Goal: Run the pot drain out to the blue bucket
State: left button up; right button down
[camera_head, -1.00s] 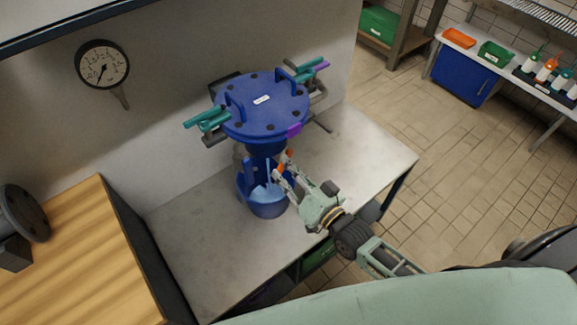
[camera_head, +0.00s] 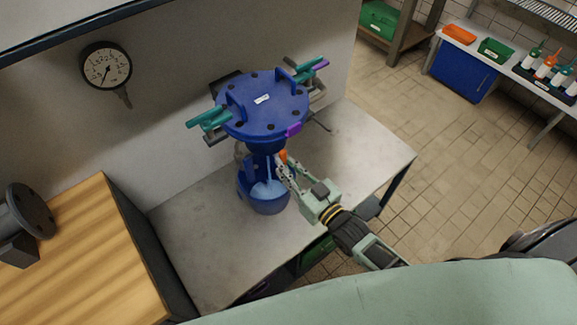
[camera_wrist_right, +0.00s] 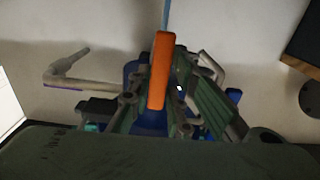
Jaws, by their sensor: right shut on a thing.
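The blue pot (camera_head: 262,108) with its bolted lid hangs against the wall above the grey bench. The blue bucket (camera_head: 263,203) stands on the bench under the pot. A thin pale-blue stream (camera_head: 268,168) falls from under the pot into the bucket, and pale-blue liquid shows inside it. The orange drain lever (camera_head: 283,156) sits below the pot's right side; it also shows in the right wrist view (camera_wrist_right: 159,70), between the fingers. My right gripper (camera_head: 283,167) is shut on this lever. The drain outlet is mostly hidden. My left gripper is in no view.
Teal and purple handles (camera_head: 210,119) stick out around the pot's rim. A dial gauge (camera_head: 106,65) is on the wall. The grey bench (camera_head: 350,160) is clear to the right of the bucket. A wooden-topped cabinet (camera_head: 85,250) stands at left.

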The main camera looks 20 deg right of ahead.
jog(key=shift+f, duration=0.1)
jog(key=c, duration=1.6)
grip_release()
jog(key=shift+c, duration=0.2)
jog(key=v, duration=1.2)
